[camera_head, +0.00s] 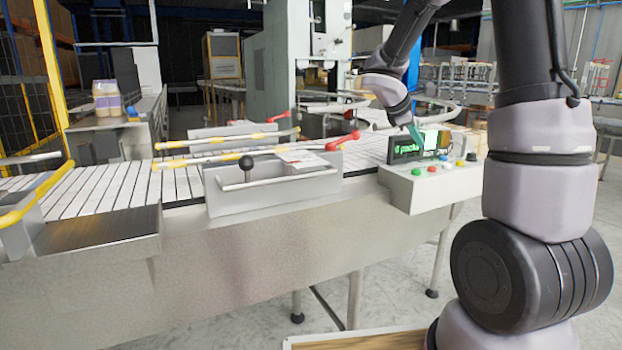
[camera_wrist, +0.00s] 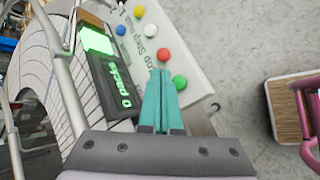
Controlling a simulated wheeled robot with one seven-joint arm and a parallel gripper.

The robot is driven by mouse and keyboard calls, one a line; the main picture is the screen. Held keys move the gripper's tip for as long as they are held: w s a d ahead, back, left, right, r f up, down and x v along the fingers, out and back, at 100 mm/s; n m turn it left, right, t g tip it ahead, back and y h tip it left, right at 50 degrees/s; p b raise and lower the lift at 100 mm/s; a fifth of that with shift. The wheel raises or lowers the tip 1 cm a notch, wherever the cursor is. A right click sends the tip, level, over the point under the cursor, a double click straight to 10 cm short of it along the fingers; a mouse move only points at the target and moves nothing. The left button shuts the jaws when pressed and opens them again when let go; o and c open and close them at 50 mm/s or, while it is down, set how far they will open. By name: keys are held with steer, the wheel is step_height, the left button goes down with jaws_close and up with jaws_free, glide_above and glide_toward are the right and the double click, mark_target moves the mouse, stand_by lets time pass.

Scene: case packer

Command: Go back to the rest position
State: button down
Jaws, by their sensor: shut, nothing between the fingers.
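My gripper (camera_head: 415,132) is at the control box (camera_head: 425,195) on the right end of the conveyor's near side. In the wrist view its teal fingers (camera_wrist: 161,78) are closed together with nothing between them. The tips point at the red button (camera_wrist: 163,55), with the green button (camera_wrist: 180,82) just to their right. I cannot tell whether they touch the box.
The slatted conveyor (camera_head: 110,185) runs left from the box, with yellow guide rails and red handles (camera_head: 343,141). A black-knobbed lever (camera_head: 246,162) sits on its near side. A wooden-topped block (camera_wrist: 287,110) and a pink frame (camera_wrist: 304,125) stand at right in the wrist view. Grey floor is open between.

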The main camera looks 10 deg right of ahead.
steer(key=s+a+r+m+t+y, duration=0.1)
steer(key=s+a+r+m+y, duration=0.2)
steer(key=s, duration=0.5)
steer(key=s+a+r+m+t+y, duration=0.1)
steer(key=s+a+r+m+y, duration=0.2)
steer(key=s+a+m, duration=0.3)
steer(key=s+a+r+m+t+y, duration=0.1)
steer(key=s+a+r+m+y, duration=0.2)
steer(key=s+m, duration=0.4)
steer(key=s+a, duration=0.1)
steer(key=s, duration=0.3)
steer(key=shift+a+m+y, duration=0.25)
steer(key=shift+m+y, duration=0.05)
steer(key=shift+m, duration=0.1)
steer(key=shift+r, duration=0.1)
